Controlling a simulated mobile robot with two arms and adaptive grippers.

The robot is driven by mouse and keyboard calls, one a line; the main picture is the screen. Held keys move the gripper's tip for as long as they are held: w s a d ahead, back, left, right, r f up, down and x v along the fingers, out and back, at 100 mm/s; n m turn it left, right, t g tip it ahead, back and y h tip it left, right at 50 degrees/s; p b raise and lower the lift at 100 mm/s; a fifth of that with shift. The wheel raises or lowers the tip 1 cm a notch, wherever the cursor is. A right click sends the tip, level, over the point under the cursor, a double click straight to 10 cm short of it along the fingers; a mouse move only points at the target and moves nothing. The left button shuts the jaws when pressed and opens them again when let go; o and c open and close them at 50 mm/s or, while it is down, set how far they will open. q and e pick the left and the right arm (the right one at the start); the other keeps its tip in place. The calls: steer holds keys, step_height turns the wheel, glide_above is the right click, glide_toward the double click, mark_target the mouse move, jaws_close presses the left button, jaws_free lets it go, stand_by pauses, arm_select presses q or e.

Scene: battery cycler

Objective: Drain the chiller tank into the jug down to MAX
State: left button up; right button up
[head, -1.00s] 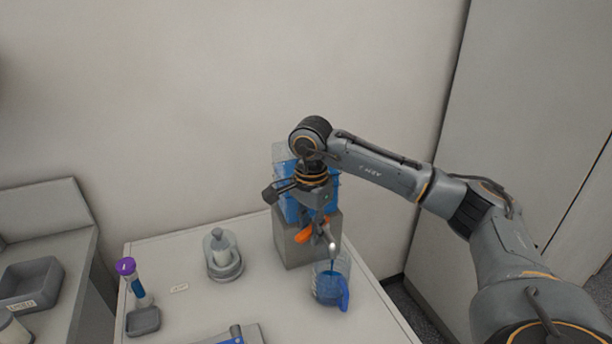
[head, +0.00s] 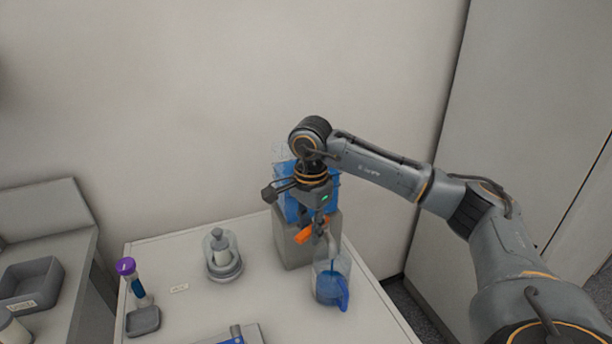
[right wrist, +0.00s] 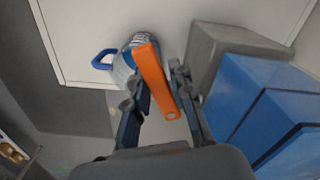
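The chiller tank (head: 328,195), holding blue liquid, stands on a grey block, partly hidden behind my right arm. It also shows in the right wrist view (right wrist: 265,105). An orange valve lever (head: 304,236) sits low at its front. The clear jug (head: 332,283) with a blue handle stands below the pale spout and holds blue liquid; a blue streak shows under the spout. My right gripper (head: 320,232) is at the lever. In the right wrist view the orange lever (right wrist: 155,80) lies between its parted fingers, with a gap on one side. The MAX mark cannot be read. My left gripper is not in view.
On the table (head: 190,250) stand a glass-covered grey device (head: 222,255), a purple-capped tube (head: 130,275) and a small grey dish (head: 143,321). A grey tray (head: 30,285) is on the left counter. The wall is close behind; the table middle is mostly clear.

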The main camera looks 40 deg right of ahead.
steer(key=w+m, duration=0.1)
steer(key=m, duration=0.1)
steer(key=w+m, duration=0.1)
steer(key=m, duration=0.1)
steer(key=shift+m+p, duration=0.3)
steer(key=shift+m, duration=0.1)
steer(key=shift+w, duration=0.1)
steer(key=shift+o, duration=1.2)
steer(key=shift+d, duration=0.1)
steer(key=shift+r, duration=0.1)
step_height(320, 180, up, 8)
steer(key=p, duration=0.5)
steer(key=shift+w, duration=0.2)
